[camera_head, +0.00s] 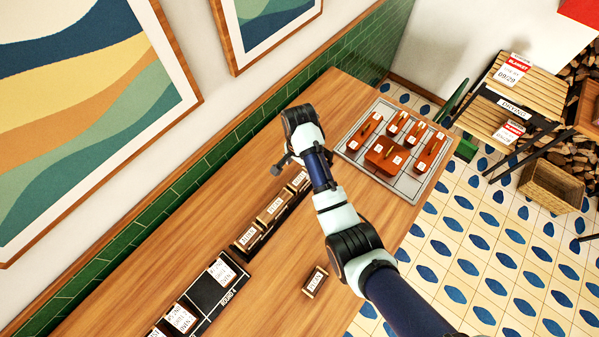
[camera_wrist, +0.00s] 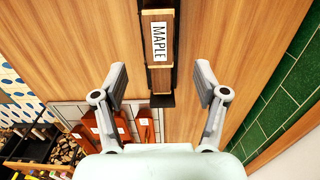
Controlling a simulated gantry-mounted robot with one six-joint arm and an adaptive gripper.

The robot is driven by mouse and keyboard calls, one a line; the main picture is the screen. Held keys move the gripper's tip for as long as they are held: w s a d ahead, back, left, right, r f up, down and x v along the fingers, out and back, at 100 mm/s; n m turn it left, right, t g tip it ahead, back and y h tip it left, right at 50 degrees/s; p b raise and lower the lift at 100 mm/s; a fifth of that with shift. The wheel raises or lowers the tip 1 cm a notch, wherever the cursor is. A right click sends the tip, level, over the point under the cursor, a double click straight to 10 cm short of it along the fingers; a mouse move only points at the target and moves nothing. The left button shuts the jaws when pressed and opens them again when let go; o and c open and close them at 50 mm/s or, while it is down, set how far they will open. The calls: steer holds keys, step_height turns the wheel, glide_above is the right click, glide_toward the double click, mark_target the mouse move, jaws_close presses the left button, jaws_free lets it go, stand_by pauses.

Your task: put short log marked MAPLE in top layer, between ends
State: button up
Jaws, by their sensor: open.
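The log marked MAPLE (camera_wrist: 161,42) lies in a narrow black rack (camera_wrist: 168,101), near the rack's end, in the wrist view. It has a brown body and a white label. My gripper (camera_wrist: 160,76) is open and empty, its two fingers apart on either side of the rack's line and clear of the log. In the head view my gripper (camera_head: 289,164) is above the far end of the rack, beside a labelled log (camera_head: 301,179). Another labelled log (camera_head: 274,207) lies nearer in the row. A loose short log (camera_head: 315,281) lies on the table; its label is too small to read surely.
A grey gridded mat (camera_head: 350,156) bears several red-brown blocks (camera_head: 383,158) at the table's far right. A black tray with white cards (camera_head: 221,271) stands at lower left. A green tiled wall (camera_head: 190,172) borders the table. Bare wood lies around the loose log.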

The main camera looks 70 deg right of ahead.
step_height(320, 180, up, 3)
steer(key=shift+f, duration=0.1)
stand_by(0.4)
steer(key=w+a+r+n+t+h, duration=0.1)
steer(key=w+a+r+n+t, duration=0.1)
steer(key=w+a+r+n, duration=0.45)
steer(key=w+a+r+n+t+h, duration=0.1)
steer(key=w+a+n+t, duration=0.15)
steer(key=a, duration=0.75)
steer(key=w+a+r+n+t, duration=0.3)
steer(key=w+a+n, duration=0.15)
steer(key=a, duration=0.35)
steer(key=s+a+r+n+t+y, duration=0.1)
steer(key=s+a+r+n+t, duration=0.1)
steer(key=a+r+n, duration=0.2)
steer(key=s+a+r+n+t+y, duration=0.1)
steer(key=s+a+r+n+t, duration=0.1)
steer(key=a+r, duration=0.5)
steer(key=a+n+t, duration=0.1)
steer(key=a+n, duration=0.1)
steer(key=a, duration=0.1)
steer(key=shift+a+r, duration=0.25)
steer(key=shift+a, duration=0.15)
